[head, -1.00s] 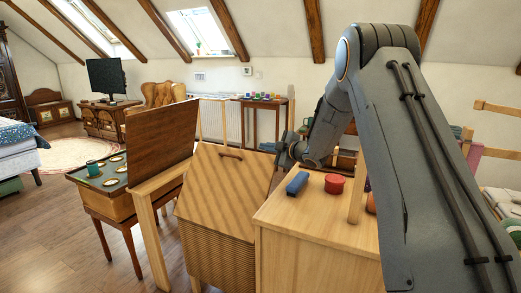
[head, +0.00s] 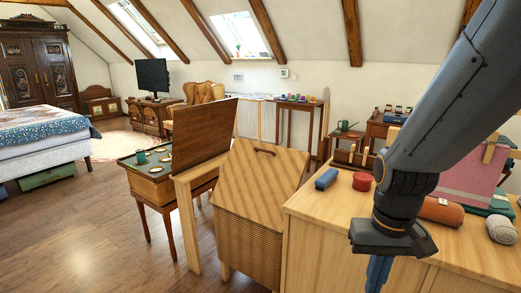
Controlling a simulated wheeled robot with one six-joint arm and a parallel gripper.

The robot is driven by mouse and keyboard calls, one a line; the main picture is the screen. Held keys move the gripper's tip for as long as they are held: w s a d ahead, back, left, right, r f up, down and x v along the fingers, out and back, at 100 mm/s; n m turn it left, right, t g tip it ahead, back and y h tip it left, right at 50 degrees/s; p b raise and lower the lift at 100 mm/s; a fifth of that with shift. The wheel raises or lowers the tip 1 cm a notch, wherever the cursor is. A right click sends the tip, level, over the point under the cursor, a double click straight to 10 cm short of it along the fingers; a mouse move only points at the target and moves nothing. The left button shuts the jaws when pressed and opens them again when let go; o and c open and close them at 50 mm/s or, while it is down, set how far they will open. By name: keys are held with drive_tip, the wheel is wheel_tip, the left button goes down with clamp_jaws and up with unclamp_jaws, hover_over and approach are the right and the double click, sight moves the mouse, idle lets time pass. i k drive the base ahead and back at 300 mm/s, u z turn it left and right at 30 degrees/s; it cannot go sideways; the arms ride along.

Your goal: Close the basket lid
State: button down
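The basket (head: 246,246) stands on the floor in the middle of the head view, with ribbed, woven-looking sides. Its diagonally striped wooden lid (head: 255,182) appears raised and slanted, with a small brown handle (head: 264,148) at its top edge. The basket's inside is hidden from here. My gripper (head: 378,276) hangs down at the lower right, in front of the wooden cabinet and apart from the basket. Its bluish fingers run to the bottom edge of the picture, and their opening cannot be made out.
The cabinet (head: 325,237) right of the basket carries a blue block (head: 326,178), a red round tin (head: 362,181) and an orange roll (head: 440,210). A games table (head: 150,171) and an upright dark board (head: 205,133) stand to the left. Open floor (head: 95,230) lies at lower left.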

sight(255, 181)
drive_tip(key=z, duration=0.45)
drive_tip(key=k, duration=0.15)
drive_tip(key=u, duration=1.2)
drive_tip(key=i, duration=1.15)
drive_tip(key=z, duration=0.85)
